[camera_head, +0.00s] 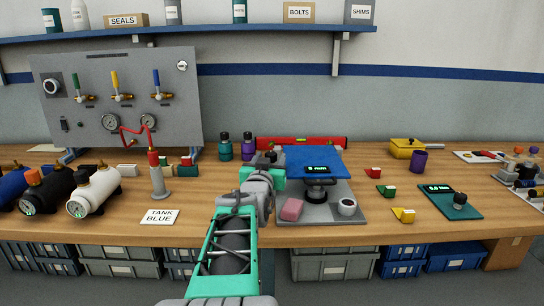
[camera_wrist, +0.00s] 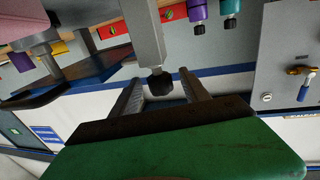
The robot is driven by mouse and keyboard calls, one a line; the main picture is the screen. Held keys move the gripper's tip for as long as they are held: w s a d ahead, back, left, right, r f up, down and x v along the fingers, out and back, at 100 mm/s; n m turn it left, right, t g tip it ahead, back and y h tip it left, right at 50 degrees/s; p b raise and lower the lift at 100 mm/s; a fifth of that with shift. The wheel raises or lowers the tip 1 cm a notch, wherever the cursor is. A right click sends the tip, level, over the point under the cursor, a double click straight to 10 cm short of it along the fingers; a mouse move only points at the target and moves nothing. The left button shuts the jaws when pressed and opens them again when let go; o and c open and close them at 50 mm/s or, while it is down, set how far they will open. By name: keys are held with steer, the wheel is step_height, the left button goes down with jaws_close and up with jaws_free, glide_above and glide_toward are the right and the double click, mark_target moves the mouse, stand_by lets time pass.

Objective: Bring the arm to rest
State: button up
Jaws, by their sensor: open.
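My arm (camera_head: 230,245), with green and grey links, reaches up from the bottom middle over the workbench (camera_head: 180,233). My gripper (camera_wrist: 160,78) shows in the wrist view with its two dark fingers apart. A grey post with a black knob (camera_wrist: 156,86) at its end appears between the fingers in that view. I cannot tell whether the fingers touch it. In the head view my wrist covers most of that spot, just left of a blue plate (camera_head: 313,160) on a stand. The fingers are hard to make out there.
Teal and purple bottles (camera_head: 248,148) and a red level (camera_head: 300,142) stand behind. A gauge panel (camera_head: 118,100) is at left.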

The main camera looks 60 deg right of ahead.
steer(key=v, duration=0.4)
